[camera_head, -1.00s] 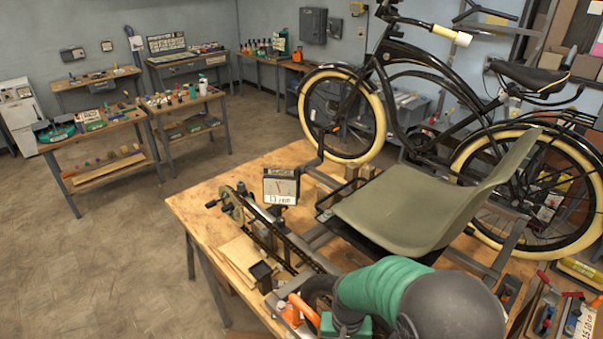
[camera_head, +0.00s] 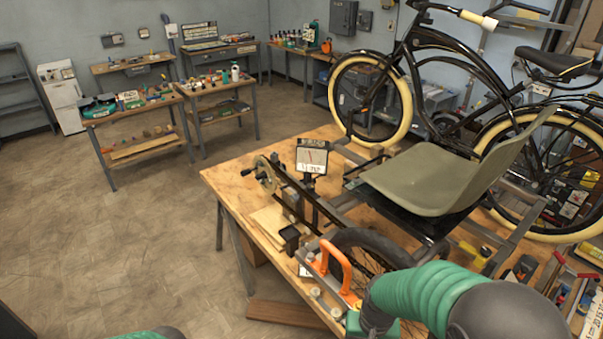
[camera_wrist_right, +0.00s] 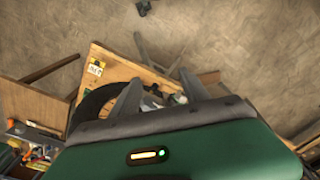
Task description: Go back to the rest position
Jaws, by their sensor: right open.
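My right arm (camera_head: 425,295), with a green ribbed sleeve, comes in at the bottom right of the head view, over the near side of the workbench. Its fingers are hidden there. In the right wrist view, my right gripper (camera_wrist_right: 157,88) has its two grey fingers apart, with nothing held between them. Beyond them are the wooden bench top and a dark tyre. A small green and dark part of my left arm (camera_head: 150,334) shows at the bottom edge of the head view. My left gripper's fingers are out of the picture.
The wooden workbench (camera_head: 232,186) carries the trike frame with a grey-green seat (camera_head: 425,178), a chain and a wheel. An orange handle (camera_head: 338,268) stands close to my right arm. A bicycle (camera_head: 480,90) stands behind. The floor at left (camera_head: 90,250) is clear.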

